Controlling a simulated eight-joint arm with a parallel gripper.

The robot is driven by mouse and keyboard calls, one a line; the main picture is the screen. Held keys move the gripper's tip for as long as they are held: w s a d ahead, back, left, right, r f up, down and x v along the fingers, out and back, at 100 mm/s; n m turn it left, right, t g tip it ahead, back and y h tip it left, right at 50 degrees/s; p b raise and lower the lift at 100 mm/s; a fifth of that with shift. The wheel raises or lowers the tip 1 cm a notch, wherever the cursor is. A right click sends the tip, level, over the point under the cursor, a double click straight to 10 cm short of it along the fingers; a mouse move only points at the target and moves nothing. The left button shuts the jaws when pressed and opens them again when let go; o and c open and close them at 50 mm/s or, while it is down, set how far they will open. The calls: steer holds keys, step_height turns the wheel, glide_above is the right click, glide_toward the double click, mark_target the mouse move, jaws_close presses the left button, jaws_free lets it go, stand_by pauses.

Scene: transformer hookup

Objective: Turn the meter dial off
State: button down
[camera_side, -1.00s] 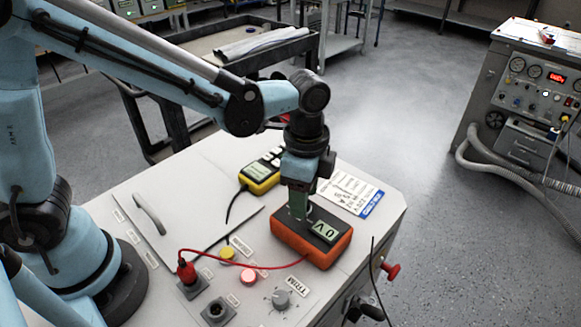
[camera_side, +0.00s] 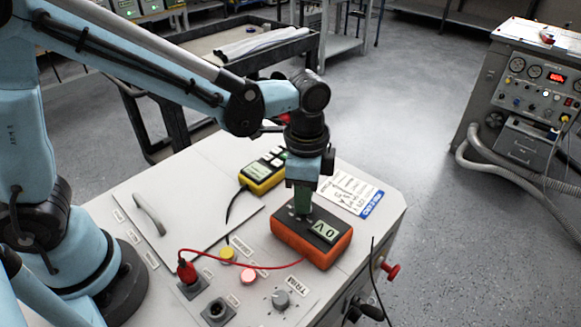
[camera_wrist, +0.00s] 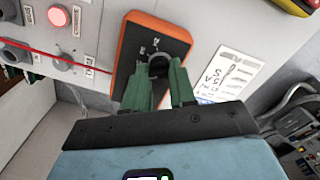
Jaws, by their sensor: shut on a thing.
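The meter (camera_side: 297,250) is an orange box with a dark face, lying on the grey bench top; its display reads 0 V in the side view. It also shows in the wrist view (camera_wrist: 172,28). My gripper (camera_side: 302,212) points down over the end of the meter face away from the display. In the wrist view its green fingers (camera_wrist: 163,72) are shut on the round dark dial (camera_wrist: 157,60), one on each side. Small white marks surround the dial, too small to read. In the side view the fingers hide most of the dial.
A red lead runs from a red plug (camera_side: 186,270) to the meter. A yellow handheld device (camera_side: 262,174) lies behind the meter, and a printed card (camera_side: 352,192) lies to its right. Yellow and red buttons and a TRIM knob (camera_side: 281,299) are in front.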

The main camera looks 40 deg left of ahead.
steer(key=n, duration=0.5)
steer(key=shift+n, duration=0.3)
stand_by(0.4)
steer(key=c, duration=0.9)
jaws_free()
step_height(320, 180, up, 12)
steer(key=shift+r, duration=0.1)
